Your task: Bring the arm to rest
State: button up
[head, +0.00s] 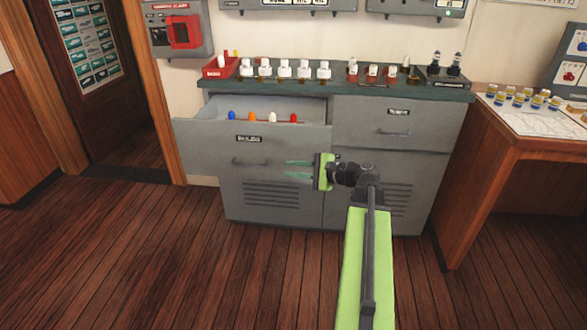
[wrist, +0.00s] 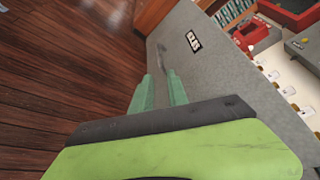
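My gripper (head: 287,169) is in front of the grey cabinet (head: 385,185), by the lower right of an open drawer's front. Its two green fingers point left and stand a little apart with nothing between them; they also show in the wrist view (wrist: 160,82). My arm reaches out from the bottom of the head view, its upper part extended. The drawer (head: 210,145) at the upper left of the cabinet is pulled out, with a blue, an orange, a white and a red piece in it. Its handle (head: 250,162) is left of my fingertips, apart from them.
The cabinet top (head: 340,88) carries a red tray (head: 222,68), a row of white-topped items and a dark rack at the right. The right drawer (head: 395,125) is shut. A wooden desk (head: 510,140) stands at the right. The floor (head: 150,260) at left is clear.

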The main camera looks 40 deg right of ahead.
dwell(0.3)
jog(key=w+a+f+n+g+y, duration=0.2)
jog(key=w+a+n+g, duration=0.1)
jog(key=a, duration=1)
jog(key=w+a+f+n+g+y, duration=0.1)
jog(key=w+a+n+g, duration=0.15)
jog(key=a, duration=0.95)
jog(key=s+a+f+n+g, duration=0.2)
jog(key=a+f+n+g, duration=0.3)
jog(key=a, duration=0.6)
jog(key=s+a+f+n+g+h, duration=0.2)
jog(key=s+f+n+h, duration=0.5)
jog(key=f, duration=0.3)
jog(key=s+d+h, duration=0.3)
jog(key=d, duration=0.4)
notch_tip(320, 180, up, 27)
jog(key=n+g+p, duration=0.1)
jog(key=p, duration=2.6)
jog(key=shift+f+h, duration=0.15)
jog(key=shift+h, duration=0.15)
